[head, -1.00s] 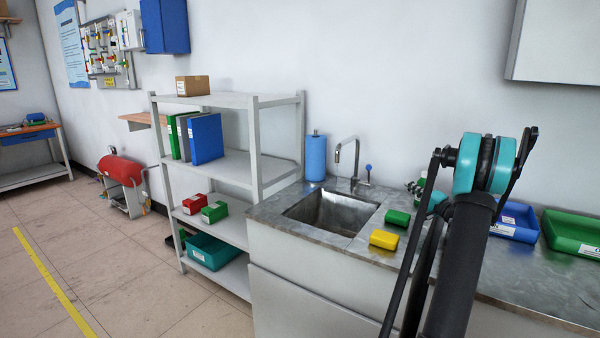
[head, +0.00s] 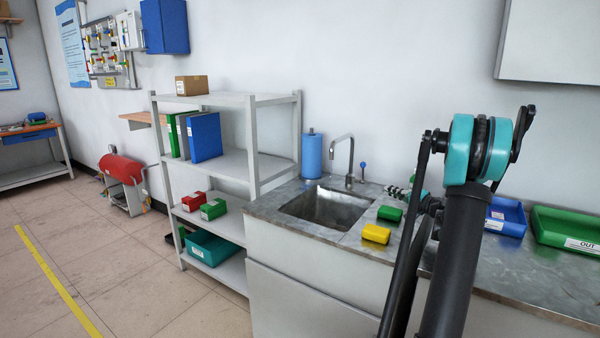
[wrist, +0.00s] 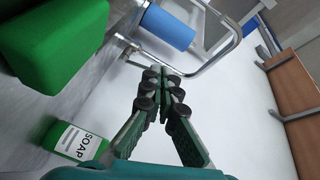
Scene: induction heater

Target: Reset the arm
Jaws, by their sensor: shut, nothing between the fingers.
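My arm rises in the right part of the head view, a dark link with a teal joint. My gripper (wrist: 163,75) shows in the wrist view, with its dark green fingers shut and nothing between them. Part of it also shows in the head view (head: 408,194), mostly hidden behind my arm. It is over the counter, to the right of the faucet (head: 349,165). In the wrist view, the faucet (wrist: 215,58) and the blue roll (wrist: 168,27) lie beyond the fingertips, apart from them.
The counter holds a sink (head: 328,207), a yellow block (head: 376,234), a green block (head: 390,213), a blue tray (head: 508,228) and a green tray (head: 562,236). A green soap bottle (wrist: 68,140) is near the gripper. A grey shelf (head: 250,160) stands left.

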